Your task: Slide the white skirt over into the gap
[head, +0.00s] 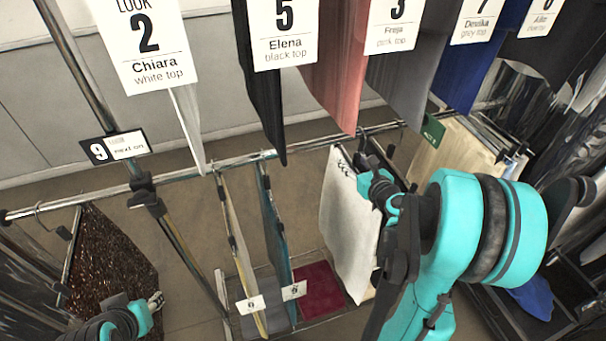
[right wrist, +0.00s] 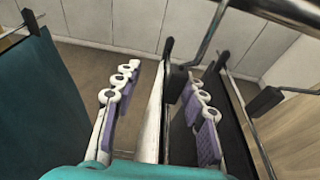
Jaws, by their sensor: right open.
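The white skirt (head: 347,222) hangs from the lower rail (head: 255,158), right of the teal garment (head: 275,240). Bare rail separates these two. My right gripper (head: 378,190) is at the skirt's upper right edge. In the right wrist view the purple-padded fingers of this gripper (right wrist: 160,112) are apart, with the white skirt (right wrist: 153,112) edge-on between them and a dark hanger clip (right wrist: 168,55) at its top. The fingers do not look closed on it. My left gripper (head: 152,302) is low at the left, near a dark sequined garment (head: 112,262); its jaws are unclear.
Several numbered cards and garments hang from above, including the "2 Chiara" card (head: 146,45). A "9 next-on" sign (head: 114,147) is on the left post. A dark panel (right wrist: 240,120) is close to the right finger.

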